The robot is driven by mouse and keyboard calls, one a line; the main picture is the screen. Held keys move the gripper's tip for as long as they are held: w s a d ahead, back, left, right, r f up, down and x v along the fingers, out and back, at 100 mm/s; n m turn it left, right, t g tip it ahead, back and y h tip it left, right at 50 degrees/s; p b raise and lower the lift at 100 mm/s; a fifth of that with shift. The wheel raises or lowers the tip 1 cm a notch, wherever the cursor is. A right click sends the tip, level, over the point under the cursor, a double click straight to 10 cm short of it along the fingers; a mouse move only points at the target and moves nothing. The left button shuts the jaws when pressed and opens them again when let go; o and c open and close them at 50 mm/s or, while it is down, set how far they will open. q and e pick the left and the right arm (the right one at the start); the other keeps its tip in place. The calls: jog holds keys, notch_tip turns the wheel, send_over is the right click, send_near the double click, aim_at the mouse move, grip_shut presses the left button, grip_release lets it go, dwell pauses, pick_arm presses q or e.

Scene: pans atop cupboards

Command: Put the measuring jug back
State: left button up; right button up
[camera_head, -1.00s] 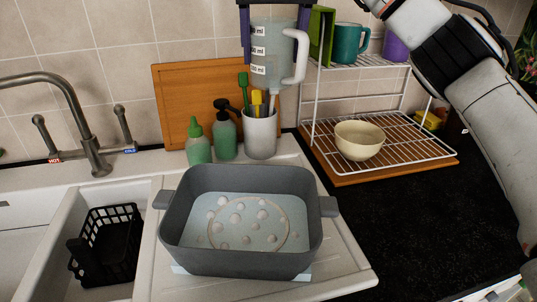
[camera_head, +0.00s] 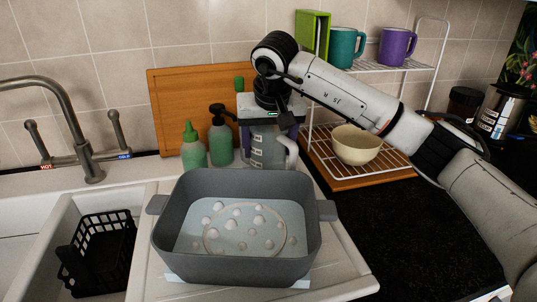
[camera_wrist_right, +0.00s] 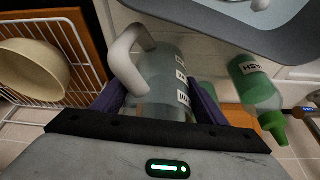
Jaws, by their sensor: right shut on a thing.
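The measuring jug (camera_head: 262,150) is clear with white labels and a pale handle. It looks upright behind the grey pan, its lower end hidden by the pan's rim, so I cannot tell if it touches the counter. My right gripper (camera_head: 268,134) is shut on the jug from above, its purple fingers on either side. In the right wrist view the jug (camera_wrist_right: 165,75) sits between the fingers, its handle to the left. My left gripper is not in view.
The grey pan (camera_head: 170,235) holds water and pale lumps. Green bottles (camera_head: 193,150) stand left of the jug. A wire rack (camera_head: 400,160) with a cream bowl (camera_head: 356,145) and mugs (camera_head: 397,45) is to the right. The dark worktop (camera_head: 390,230) is clear.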

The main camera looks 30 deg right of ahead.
jog(key=shift+f, duration=1.2)
jog(key=shift+f, duration=0.1)
jog(key=o, duration=1.7)
jog(key=shift+r, duration=0.35)
jog(key=v, duration=1.1)
jog(key=shift+s+r, duration=0.25)
jog(key=shift+f, duration=0.1)
